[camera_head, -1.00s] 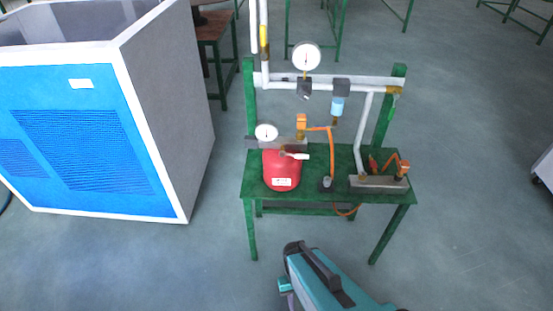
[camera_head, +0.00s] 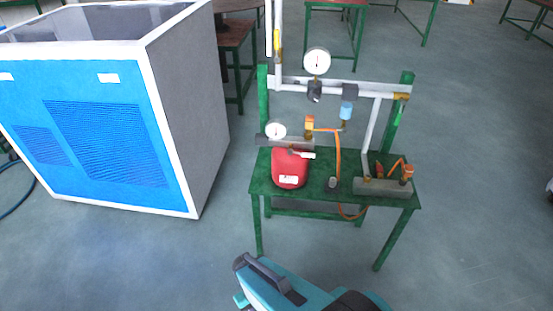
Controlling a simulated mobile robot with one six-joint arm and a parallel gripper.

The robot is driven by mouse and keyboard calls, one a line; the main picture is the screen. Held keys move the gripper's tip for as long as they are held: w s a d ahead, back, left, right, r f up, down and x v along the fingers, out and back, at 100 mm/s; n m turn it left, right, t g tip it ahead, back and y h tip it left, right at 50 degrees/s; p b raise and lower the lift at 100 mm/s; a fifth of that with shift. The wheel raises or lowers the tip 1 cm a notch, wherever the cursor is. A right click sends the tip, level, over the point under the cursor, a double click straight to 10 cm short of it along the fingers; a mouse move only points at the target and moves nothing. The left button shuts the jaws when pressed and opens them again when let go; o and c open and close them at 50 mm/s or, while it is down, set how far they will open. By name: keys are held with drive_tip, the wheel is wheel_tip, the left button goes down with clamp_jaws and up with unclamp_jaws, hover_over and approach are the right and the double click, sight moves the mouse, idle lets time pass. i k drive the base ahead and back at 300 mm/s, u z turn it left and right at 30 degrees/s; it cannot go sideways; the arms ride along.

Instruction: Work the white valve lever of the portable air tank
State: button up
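The portable air tank (camera_head: 290,172) is a small red tank with a white label, standing on the left part of a green bench (camera_head: 338,192). Its white valve lever (camera_head: 303,155) lies roughly level across the top front of the tank, its free end to the right. A round white gauge (camera_head: 275,129) sits just above and left of the tank. The teal end of my arm is at the bottom of the view, in front of the bench and well apart from the tank. I cannot make out the gripper fingers or whether they are open.
Pipes, a larger gauge (camera_head: 317,61) and a blue filter (camera_head: 347,110) rise behind the tank. An orange hose (camera_head: 338,155) runs down right of it. A big blue and grey cabinet (camera_head: 110,130) stands at the left.

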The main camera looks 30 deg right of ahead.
sight(303, 154)
drive_tip(key=u, duration=0.85)
drive_tip(key=k, duration=1.05)
drive_tip(key=z, duration=0.35)
drive_tip(key=i, duration=0.65)
drive_tip(key=u, duration=0.05)
